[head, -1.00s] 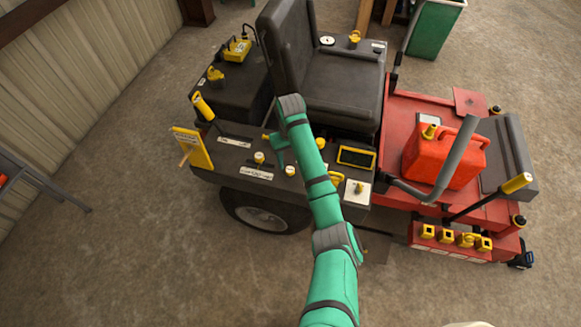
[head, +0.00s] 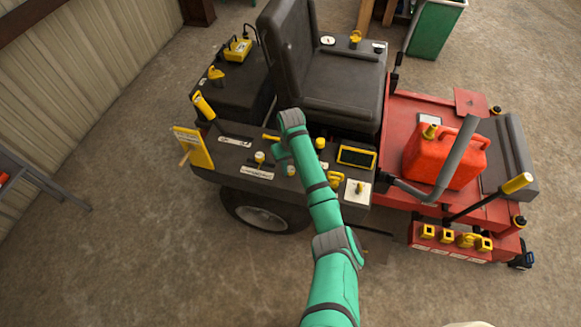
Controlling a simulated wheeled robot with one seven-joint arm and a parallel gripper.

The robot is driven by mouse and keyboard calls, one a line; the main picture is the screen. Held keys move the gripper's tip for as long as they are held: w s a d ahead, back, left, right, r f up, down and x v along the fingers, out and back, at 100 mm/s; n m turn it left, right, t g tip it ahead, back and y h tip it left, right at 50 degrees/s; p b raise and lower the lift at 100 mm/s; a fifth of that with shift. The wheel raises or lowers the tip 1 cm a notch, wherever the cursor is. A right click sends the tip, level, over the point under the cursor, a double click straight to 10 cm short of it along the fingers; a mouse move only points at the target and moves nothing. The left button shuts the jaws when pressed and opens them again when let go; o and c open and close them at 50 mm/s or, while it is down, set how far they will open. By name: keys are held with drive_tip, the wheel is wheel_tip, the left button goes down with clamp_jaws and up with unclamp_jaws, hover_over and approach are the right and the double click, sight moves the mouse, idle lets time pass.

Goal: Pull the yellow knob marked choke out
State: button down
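The side panel (head: 222,163) of a red and black ride-on mower carries small yellow-topped knobs. One knob (head: 260,157) stands left of my gripper, above a white label (head: 256,173). A second knob (head: 290,171) is just below my gripper, and a third (head: 320,143) is right of my forearm. The label print is too small to read, so I cannot tell which knob is the choke. My green gripper (head: 280,151) points down over the panel among these knobs. Its fingertips are too small and partly hidden to show whether it is open or touching anything.
A yellow lever (head: 203,106) and a yellow plate (head: 193,149) stand at the panel's left end. A yellow-framed display (head: 356,157) is on the right. The black seat (head: 338,90) rises behind. A red fuel can (head: 444,157) sits farther right. The floor in front is mostly clear.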

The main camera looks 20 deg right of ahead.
sight(290, 169)
drive_tip(key=shift+w+r, duration=0.2)
drive_tip(key=shift+r, duration=1.2)
drive_tip(key=c, duration=1.4)
unclamp_jaws()
drive_tip(key=shift+d, duration=0.1)
drive_tip(key=shift+o, duration=0.3)
drive_tip(key=shift+s, duration=0.1)
drive_tip(key=shift+r, duration=0.3)
wheel_tip(290, 169, up, 10)
